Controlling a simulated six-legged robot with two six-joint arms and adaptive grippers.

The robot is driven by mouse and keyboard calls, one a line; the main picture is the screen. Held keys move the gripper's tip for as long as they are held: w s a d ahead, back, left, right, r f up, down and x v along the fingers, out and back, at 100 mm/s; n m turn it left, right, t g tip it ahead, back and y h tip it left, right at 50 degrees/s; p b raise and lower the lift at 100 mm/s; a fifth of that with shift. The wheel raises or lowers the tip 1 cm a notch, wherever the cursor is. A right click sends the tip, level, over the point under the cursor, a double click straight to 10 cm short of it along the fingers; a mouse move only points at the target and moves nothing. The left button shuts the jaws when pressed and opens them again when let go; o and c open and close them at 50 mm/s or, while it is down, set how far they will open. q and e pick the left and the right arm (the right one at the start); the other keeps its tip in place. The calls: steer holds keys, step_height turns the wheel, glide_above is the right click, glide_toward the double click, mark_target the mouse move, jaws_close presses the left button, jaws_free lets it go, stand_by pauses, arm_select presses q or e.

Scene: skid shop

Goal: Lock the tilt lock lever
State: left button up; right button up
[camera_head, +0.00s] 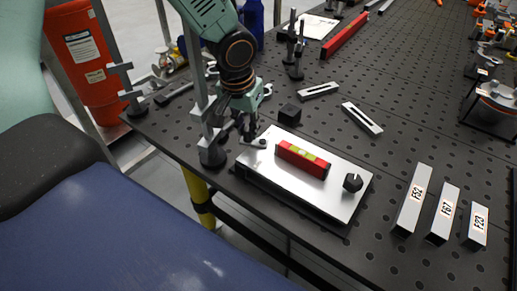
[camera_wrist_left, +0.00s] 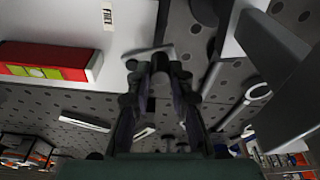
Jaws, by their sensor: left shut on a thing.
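A silver tilt plate (camera_head: 325,187) lies on the perforated table, with a red level (camera_head: 303,159) on it and a dark notched knob (camera_head: 352,182) at its right end. A small grey lever piece (camera_head: 258,143) sits at the plate's far left corner, which I take to be the tilt lock lever. It seems to show beyond the fingertips in the left wrist view (camera_wrist_left: 140,54). My left gripper (camera_head: 247,134) points down at this corner. Its fingers (camera_wrist_left: 160,75) are close together on a small dark part, likely the lever's; the fingers hide most of it. My right gripper is not in view.
A grey upright stand (camera_head: 205,110) rises close beside my left gripper. A black block (camera_head: 289,114) and slotted bars (camera_head: 361,118) lie behind the plate. Labelled blocks (camera_head: 412,199) stand to its right. A blue padded surface (camera_head: 110,230) fills the lower left.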

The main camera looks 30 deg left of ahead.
arm_select(q)
steer(key=shift+w+p, duration=0.25)
steer(key=shift+p, duration=0.15)
steer(key=shift+w, duration=0.2)
steer(key=shift+o, duration=1.3)
steer(key=shift+w, duration=0.1)
steer(key=o, duration=0.5)
steer(key=shift+w, duration=0.1)
steer(key=shift+c, duration=0.2)
steer(key=shift+o, duration=0.4)
